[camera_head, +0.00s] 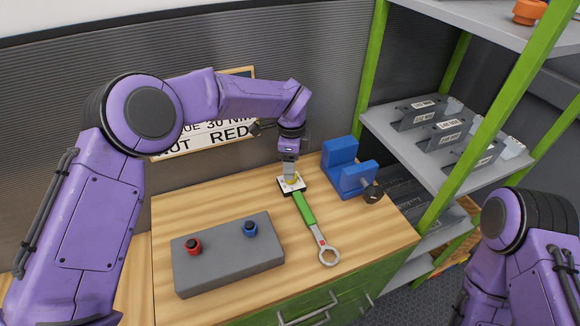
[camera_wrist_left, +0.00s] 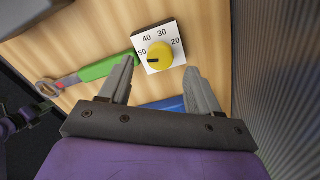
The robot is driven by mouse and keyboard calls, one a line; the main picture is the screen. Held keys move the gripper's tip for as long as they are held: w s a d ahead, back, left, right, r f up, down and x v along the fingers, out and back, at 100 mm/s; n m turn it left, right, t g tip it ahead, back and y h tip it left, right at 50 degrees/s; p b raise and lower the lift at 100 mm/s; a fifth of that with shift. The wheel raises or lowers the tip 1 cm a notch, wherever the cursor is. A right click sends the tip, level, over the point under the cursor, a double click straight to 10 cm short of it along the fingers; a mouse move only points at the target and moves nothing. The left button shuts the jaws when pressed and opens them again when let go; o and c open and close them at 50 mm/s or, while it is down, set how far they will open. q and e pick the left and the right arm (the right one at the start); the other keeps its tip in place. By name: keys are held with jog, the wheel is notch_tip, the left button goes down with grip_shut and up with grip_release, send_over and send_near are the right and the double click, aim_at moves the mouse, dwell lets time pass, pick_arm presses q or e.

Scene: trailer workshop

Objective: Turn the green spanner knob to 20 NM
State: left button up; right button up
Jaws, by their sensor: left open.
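The green spanner (camera_head: 304,208) lies on the wooden bench, its ring end toward the front. At its far end is a white dial plate (camera_wrist_left: 169,38) marked 20, 30, 40 and 50, with a round yellow knob (camera_wrist_left: 161,56). The knob's dark pointer line points left, near the 50. My left gripper (camera_head: 290,178) is above the dial and partly hides the knob in the head view. In the left wrist view its two fingers (camera_wrist_left: 160,84) are apart, with the knob beyond the gap between their tips and nothing held. My right gripper is out of view.
A grey block (camera_head: 228,268) with a red knob (camera_head: 193,247) and a blue knob (camera_head: 250,229) sits left of the spanner. A blue vise-like holder (camera_head: 341,154) stands right of the dial. Green-framed shelves (camera_head: 400,140) rise at the right; a sign (camera_head: 205,135) hangs behind.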

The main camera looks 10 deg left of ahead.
pick_arm(q)
notch_tip(320, 180, down, 3)
jog(key=shift+d+r+p, duration=0.1)
jog(key=shift+p, duration=0.25)
jog(key=shift+f, duration=0.55)
jog(key=c, duration=1.1)
jog(key=shift+o, duration=0.2)
